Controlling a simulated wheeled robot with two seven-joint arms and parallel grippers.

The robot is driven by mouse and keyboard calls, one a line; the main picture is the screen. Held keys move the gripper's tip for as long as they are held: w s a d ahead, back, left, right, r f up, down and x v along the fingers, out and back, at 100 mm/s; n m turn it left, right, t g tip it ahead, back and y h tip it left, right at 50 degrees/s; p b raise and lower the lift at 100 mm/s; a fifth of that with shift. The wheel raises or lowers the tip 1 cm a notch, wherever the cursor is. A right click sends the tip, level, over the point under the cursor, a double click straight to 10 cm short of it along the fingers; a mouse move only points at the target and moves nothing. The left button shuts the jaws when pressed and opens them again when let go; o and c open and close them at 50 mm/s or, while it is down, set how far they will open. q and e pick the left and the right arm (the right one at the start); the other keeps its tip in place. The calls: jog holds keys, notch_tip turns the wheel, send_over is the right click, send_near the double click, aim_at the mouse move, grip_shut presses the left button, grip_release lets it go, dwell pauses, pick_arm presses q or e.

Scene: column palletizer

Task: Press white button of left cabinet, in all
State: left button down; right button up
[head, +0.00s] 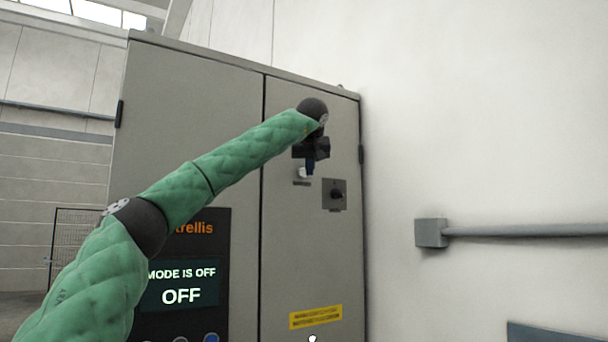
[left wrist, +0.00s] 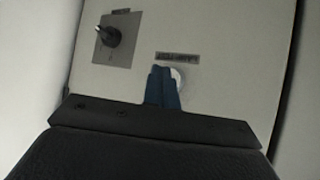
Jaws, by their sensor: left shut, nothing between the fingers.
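The grey cabinet (head: 190,120) has two doors and stands against the wall. A white button (head: 303,173) is on its right door, partly hidden behind my left gripper (head: 310,168). In the left wrist view the white button (left wrist: 178,75) shows as a pale round edge beside the blue fingertips of my left gripper (left wrist: 163,72). The fingers are together with nothing between them, pointing at the door right by the button. I cannot tell whether they touch it. A small label (left wrist: 178,58) sits by the button. My right gripper is not in view.
A dark rotary switch on a square plate (head: 335,195) is right of and below the button. A screen (head: 181,284) on the left door reads "MODE IS OFF". A yellow label (head: 315,317) is low on the right door. A grey pipe (head: 520,230) runs along the right wall.

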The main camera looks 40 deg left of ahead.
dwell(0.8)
pick_arm(q)
jog(key=shift+w+a+p, duration=0.15)
jog(key=shift+a+p, duration=0.25)
jog(key=shift+p, duration=0.15)
jog(key=shift+w+a+p, duration=0.1)
jog(key=shift+a+p, duration=0.25)
jog(key=shift+p, duration=0.05)
dwell(0.7)
jog(key=shift+d, duration=0.15)
jog(key=shift+s+d, duration=0.3)
jog(key=shift+d, duration=0.3)
jog(key=shift+d, duration=0.1)
